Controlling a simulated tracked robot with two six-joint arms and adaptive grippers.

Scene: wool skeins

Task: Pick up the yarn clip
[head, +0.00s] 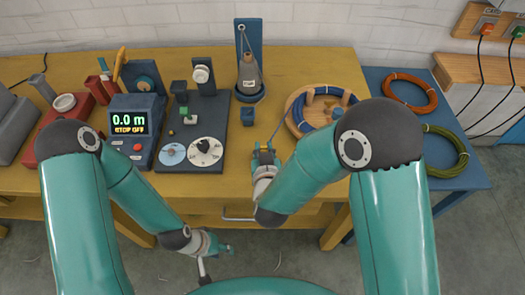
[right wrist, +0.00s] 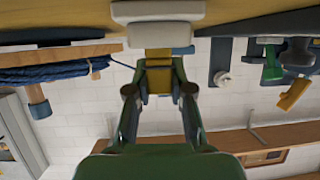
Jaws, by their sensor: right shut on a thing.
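My right gripper (head: 264,150) is low over the front part of the yellow table, left of the round wooden winder. It is shut on a small yellow piece, which I take to be the yarn clip; it shows between the fingers in the right wrist view (right wrist: 158,80). The fingers hide much of it. A thin grey strand runs from near this gripper up toward the winder. My left gripper (head: 227,248) is in front of the table edge, apart from the clip. Its jaws are too small to tell.
On the table (head: 310,65) stand a length counter (head: 137,130), a dark board with dials (head: 205,140), a grey yarn cone on a blue stand (head: 250,75) and the winder with blue yarn (head: 298,118). Orange (head: 410,92) and green (head: 455,165) skeins lie on the blue side table.

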